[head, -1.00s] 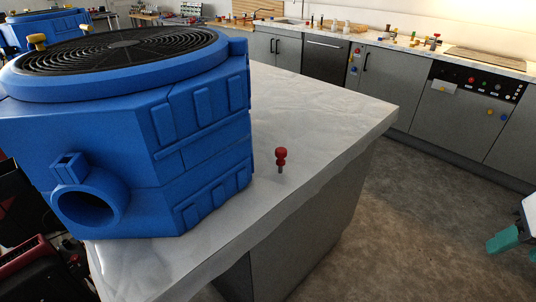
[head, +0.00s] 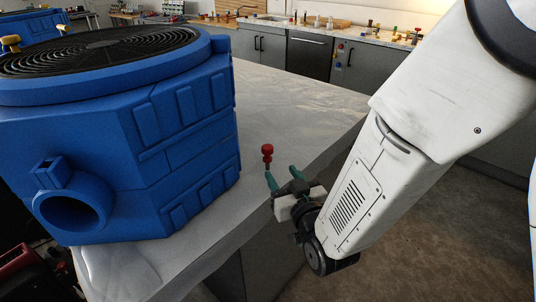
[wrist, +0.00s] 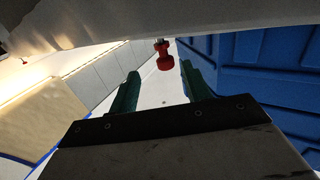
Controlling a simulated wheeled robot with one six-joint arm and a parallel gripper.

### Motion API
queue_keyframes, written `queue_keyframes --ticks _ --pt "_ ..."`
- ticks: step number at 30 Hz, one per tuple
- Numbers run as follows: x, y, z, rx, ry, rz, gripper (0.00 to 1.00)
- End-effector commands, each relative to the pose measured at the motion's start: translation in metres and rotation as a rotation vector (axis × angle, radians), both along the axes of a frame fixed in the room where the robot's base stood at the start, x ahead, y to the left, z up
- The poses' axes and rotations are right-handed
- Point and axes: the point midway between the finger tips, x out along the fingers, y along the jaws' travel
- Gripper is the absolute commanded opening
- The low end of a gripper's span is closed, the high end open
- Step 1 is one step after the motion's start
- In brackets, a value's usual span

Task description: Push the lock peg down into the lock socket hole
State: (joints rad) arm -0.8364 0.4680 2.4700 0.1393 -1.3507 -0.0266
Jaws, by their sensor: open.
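The red lock peg (head: 267,150) stands upright on the pale countertop, right of the blue machine (head: 150,140). It has a round red head and a thin stem. My gripper (head: 283,175) is open and empty, just in front of the peg with its green fingers pointing toward it. In the wrist view the peg (wrist: 165,60) shows just beyond and between the spread fingertips (wrist: 160,70), not touching them. A small square collar with an opening, which looks like the lock socket (head: 47,171), sits on top of the machine's round outlet at lower left.
The blue machine fills the left of the countertop (head: 285,98), close to the peg. The counter's right edge drops off beneath my arm. Cabinets (head: 365,68) with small items on top stand along the back wall. The countertop behind the peg is clear.

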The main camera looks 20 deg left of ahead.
Motion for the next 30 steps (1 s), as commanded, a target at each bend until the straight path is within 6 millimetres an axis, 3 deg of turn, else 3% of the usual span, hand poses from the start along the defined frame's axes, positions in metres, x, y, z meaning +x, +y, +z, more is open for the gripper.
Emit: queue_keyframes --ticks 18,27,30 --pt "0.052 0.050 0.002 0.011 -0.017 0.005 0.48" --pt "0.056 0.054 0.002 0.010 -0.015 0.005 0.48" --pt "0.056 0.054 0.002 0.010 -0.015 0.006 0.20"
